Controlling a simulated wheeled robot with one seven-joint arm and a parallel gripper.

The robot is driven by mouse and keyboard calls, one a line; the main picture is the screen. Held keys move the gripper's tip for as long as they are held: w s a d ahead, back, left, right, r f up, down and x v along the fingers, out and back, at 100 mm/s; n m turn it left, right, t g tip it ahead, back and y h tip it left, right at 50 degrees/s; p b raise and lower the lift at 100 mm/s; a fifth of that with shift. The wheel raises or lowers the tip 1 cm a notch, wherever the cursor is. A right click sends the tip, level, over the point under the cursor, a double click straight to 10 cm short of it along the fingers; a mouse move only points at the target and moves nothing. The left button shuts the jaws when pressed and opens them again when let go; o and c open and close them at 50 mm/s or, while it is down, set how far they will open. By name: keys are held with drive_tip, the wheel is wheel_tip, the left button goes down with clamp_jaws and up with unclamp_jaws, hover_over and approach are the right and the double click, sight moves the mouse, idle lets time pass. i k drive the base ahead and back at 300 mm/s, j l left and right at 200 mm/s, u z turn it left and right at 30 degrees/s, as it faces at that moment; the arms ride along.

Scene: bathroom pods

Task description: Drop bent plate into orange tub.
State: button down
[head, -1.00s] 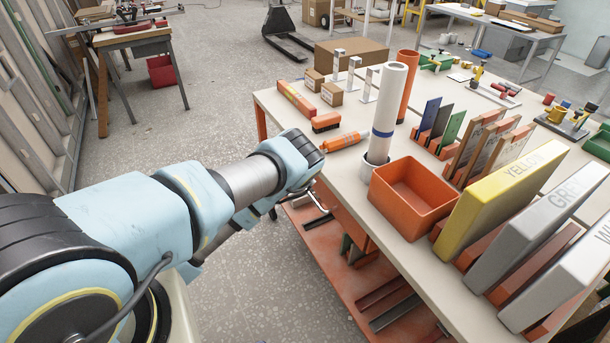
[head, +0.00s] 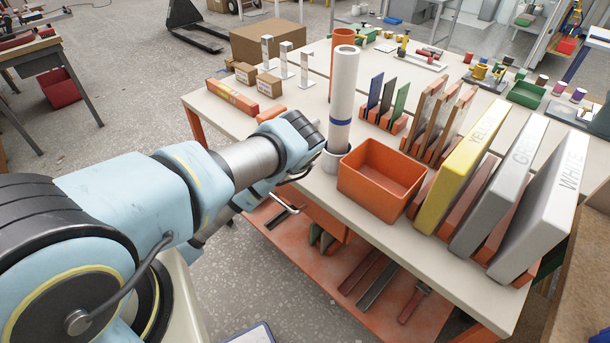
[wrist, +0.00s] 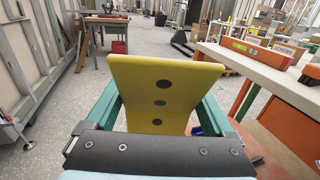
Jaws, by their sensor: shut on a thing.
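In the head view my arm hides the gripper and the plate. The orange tub (head: 362,195) is an open, empty-looking box on the near edge of the workbench, to the right of my arm's end. The tub does not show in the wrist view.
A white roll (head: 343,95) stands upright in a holder between my arm's end and the tub. Yellow (head: 462,175), grey and white slabs stand in racks right of the tub. Small cardboard boxes (head: 268,85) lie behind. The workbench (head: 410,250) has a lower orange shelf.

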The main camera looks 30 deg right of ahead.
sight(360, 196)
drive_tip(key=i+j+z, duration=0.1)
drive_tip(key=z, duration=0.3)
drive_tip(key=i+j+z, duration=0.2)
drive_tip(key=z, duration=0.2)
drive_tip(key=i+j+z, duration=0.2)
drive_tip(key=z, duration=0.2)
drive_tip(key=i+j+z, duration=0.1)
drive_tip(key=j+z, duration=0.5)
drive_tip(key=z, duration=0.25)
drive_tip(key=j+z, duration=0.25)
drive_tip(key=z, duration=0.3)
drive_tip(key=i+u, duration=0.1)
drive_tip(key=u, duration=0.4)
